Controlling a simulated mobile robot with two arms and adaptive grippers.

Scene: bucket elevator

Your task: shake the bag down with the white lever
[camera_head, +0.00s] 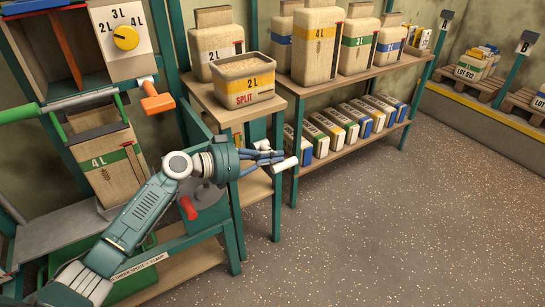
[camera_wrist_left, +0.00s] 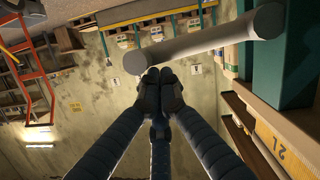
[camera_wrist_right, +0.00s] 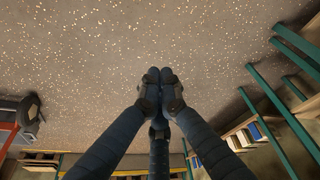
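The white lever (camera_head: 285,165) shows as a short pale bar just beyond my left fingertips in the head view. In the left wrist view it is a thick pale bar (camera_wrist_left: 205,38) with its round end to the left. My left gripper (camera_wrist_left: 160,76) has its fingertips together, close to the bar's near side with nothing seen between them; I cannot tell whether they touch it. A tan bag marked 4 L (camera_head: 112,165) stands upright at the left, partly hidden by my left arm. My right gripper (camera_wrist_right: 160,76) is shut and empty over the speckled floor, outside the head view.
A dial with a yellow knob (camera_head: 126,38), an orange handle (camera_head: 157,100) and a red handle (camera_head: 187,207) are near the bag. Shelves (camera_head: 345,155) hold more bags. Floor at right is clear.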

